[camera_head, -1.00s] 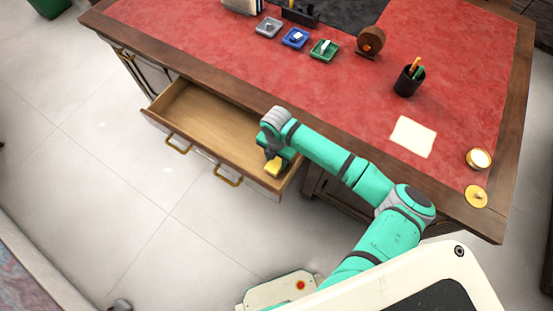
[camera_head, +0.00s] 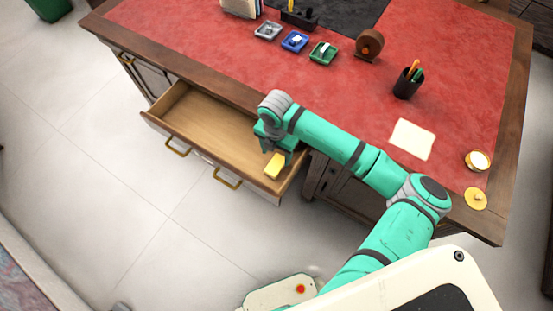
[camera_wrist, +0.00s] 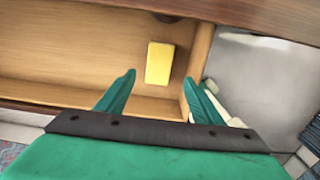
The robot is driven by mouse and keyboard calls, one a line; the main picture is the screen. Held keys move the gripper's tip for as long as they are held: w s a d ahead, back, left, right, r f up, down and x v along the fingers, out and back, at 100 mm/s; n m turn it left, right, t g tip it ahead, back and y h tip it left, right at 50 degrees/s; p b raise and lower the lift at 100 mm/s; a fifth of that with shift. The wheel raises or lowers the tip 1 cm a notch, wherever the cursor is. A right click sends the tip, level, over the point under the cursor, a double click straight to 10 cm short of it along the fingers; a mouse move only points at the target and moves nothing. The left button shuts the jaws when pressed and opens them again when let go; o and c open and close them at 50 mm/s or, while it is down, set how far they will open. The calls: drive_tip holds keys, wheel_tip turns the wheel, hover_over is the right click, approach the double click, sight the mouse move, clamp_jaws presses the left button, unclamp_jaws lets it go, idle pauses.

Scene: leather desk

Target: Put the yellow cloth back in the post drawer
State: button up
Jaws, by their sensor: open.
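The yellow cloth (camera_head: 275,166) is a small folded block. It lies inside the open drawer (camera_head: 205,130), near its right end; the wrist view also shows the cloth (camera_wrist: 160,64) on the drawer floor, close to the right side wall. My gripper (camera_wrist: 155,88) is open, with its two green fingers apart and nothing between them. The cloth is beyond the fingertips in the wrist view, apart from them. In the head view my gripper (camera_head: 277,154) is over the drawer's right end, and my wrist hides part of the drawer there.
The red-topped desk (camera_head: 215,52) stands above the drawer. On it are small coloured trays (camera_head: 294,40), a round wooden item (camera_head: 369,45), a pen cup (camera_head: 408,82), white paper (camera_head: 411,139) and a candle tin (camera_head: 478,160). The rest of the drawer is empty.

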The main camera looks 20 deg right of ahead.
drive_tip(key=shift+r, duration=2)
